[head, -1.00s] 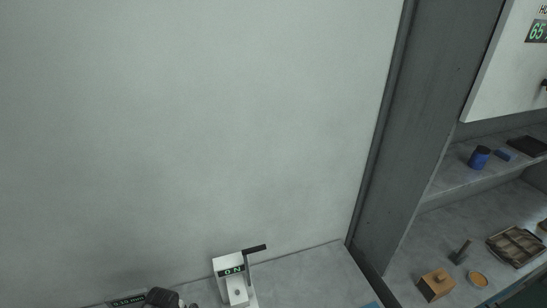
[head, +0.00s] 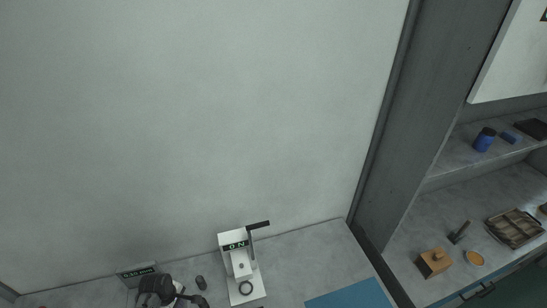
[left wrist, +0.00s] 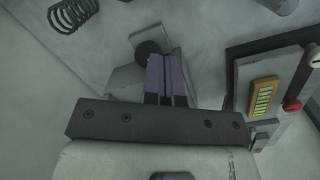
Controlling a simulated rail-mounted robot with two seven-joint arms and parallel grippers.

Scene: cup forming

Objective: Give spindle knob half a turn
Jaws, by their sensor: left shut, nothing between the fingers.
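In the left wrist view a dark round knob (left wrist: 149,49) sits on a grey block (left wrist: 125,80); I take it for the spindle knob. My left gripper (left wrist: 164,62) is shut and empty, its purple fingers together just beside the knob. They overlap its edge in the picture; I cannot tell whether they touch it. In the head view dark parts of my left arm show at the bottom left, in front of a small display (head: 137,271). The knob cannot be made out there. My right gripper is out of view.
A white device (head: 240,265) marked ON, with a black lever, stands right of my left arm. A small dark cylinder (head: 201,283) stands between them. A blue mat (head: 350,296) lies further right. The left wrist view shows a spring (left wrist: 73,14) and a panel with a red button (left wrist: 293,104).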

